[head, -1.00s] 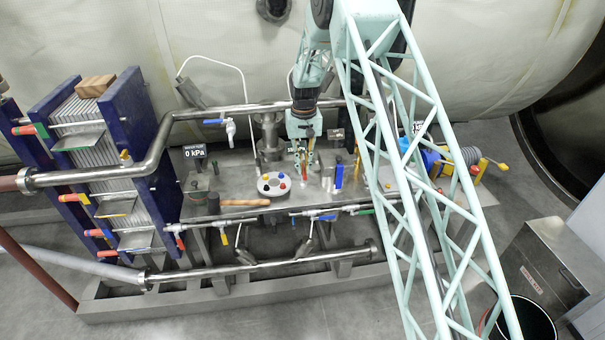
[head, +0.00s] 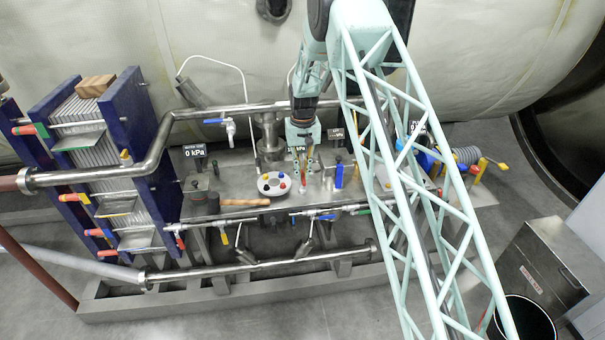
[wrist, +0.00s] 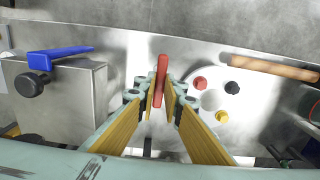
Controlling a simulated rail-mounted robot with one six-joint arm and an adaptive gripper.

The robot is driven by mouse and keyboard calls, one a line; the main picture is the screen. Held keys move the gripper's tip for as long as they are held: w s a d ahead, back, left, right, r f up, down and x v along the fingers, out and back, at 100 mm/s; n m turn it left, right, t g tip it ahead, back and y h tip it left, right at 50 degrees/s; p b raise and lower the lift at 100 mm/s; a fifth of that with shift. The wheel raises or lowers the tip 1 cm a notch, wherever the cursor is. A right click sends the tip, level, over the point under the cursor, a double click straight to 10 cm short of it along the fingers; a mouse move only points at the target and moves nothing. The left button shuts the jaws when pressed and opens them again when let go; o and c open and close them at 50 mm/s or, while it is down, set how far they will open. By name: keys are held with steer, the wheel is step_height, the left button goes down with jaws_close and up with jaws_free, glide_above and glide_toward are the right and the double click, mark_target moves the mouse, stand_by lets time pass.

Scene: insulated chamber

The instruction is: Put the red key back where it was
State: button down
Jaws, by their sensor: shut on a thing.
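The red key (wrist: 160,78) is a slim red bar held upright between my gripper's fingertips (wrist: 161,98) in the wrist view. The yellow-faced fingers are shut on it. In the head view my gripper (head: 303,172) is above the steel bench, just right of a pale round disc (head: 265,191). I cannot tell whether the key's lower end touches anything.
A blue lever (wrist: 62,54) on a steel block stands left of my gripper in the wrist view.

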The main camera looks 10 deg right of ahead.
steer(key=shift+f, duration=0.1)
stand_by(0.3)
steer(key=c, duration=2.7)
jaws_free()
steer(key=shift+c, duration=0.2)
steer(key=shift+r, duration=0.25)
step_height(320, 180, up, 12)
